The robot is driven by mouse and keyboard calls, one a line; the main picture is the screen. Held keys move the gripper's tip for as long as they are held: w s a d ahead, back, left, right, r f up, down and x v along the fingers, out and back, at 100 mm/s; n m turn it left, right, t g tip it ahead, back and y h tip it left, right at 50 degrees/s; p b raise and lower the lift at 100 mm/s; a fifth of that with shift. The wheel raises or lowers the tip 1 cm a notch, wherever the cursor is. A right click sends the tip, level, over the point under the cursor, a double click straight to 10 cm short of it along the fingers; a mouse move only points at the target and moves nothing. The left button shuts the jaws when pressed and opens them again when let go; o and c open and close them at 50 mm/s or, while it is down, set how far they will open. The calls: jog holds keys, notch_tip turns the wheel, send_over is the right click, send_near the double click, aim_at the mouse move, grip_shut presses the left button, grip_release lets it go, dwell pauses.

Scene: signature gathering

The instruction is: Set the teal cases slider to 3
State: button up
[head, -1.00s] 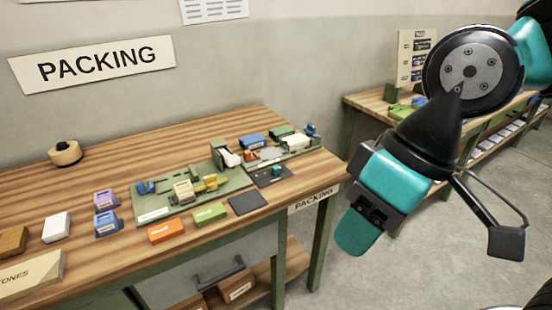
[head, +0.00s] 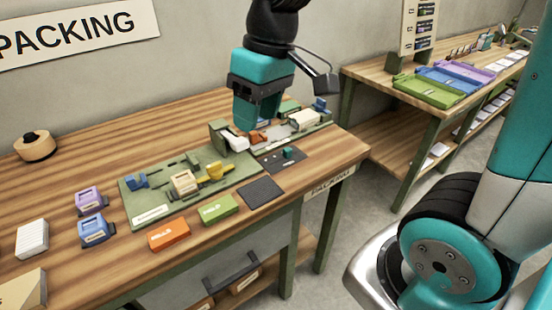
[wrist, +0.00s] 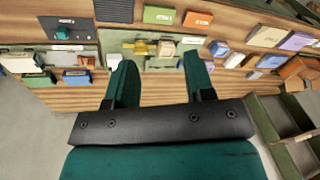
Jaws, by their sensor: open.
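A small teal slider knob (head: 289,153) stands on a dark panel (head: 277,165) near the right front edge of the packing table. The panel's marks are too small to read. In the wrist view the teal knob (wrist: 62,33) sits on the dark panel (wrist: 80,29) at the upper left. My gripper (head: 256,122) hangs above the table's back right part, pointing down, to the left of the knob and above it. In the wrist view my gripper (wrist: 158,68) has its two green fingers well apart with nothing between them. The knob is outside the fingers.
A green board (head: 150,213) with yellow, blue and cream parts lies left of the panel. A plain dark pad (head: 262,192), a green box (head: 219,209) and an orange box (head: 168,234) lie in front. Small boxes and a white block (head: 235,140) crowd the area under my gripper.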

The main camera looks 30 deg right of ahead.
jog(key=w+d+f+m+h+b, duration=0.2)
jog(key=w+d+f+m+b, duration=0.15)
jog(key=w+d+f, duration=0.45)
jog(key=m+b, duration=0.1)
jog(key=b, duration=0.2)
send_near(289, 150)
jog(key=shift+g, duration=0.3)
jog(key=f, duration=1)
jog(key=shift+w+a+f, duration=0.1)
jog(key=shift+w+a, duration=0.05)
jog(key=shift+a, duration=0.05)
grip_shut()
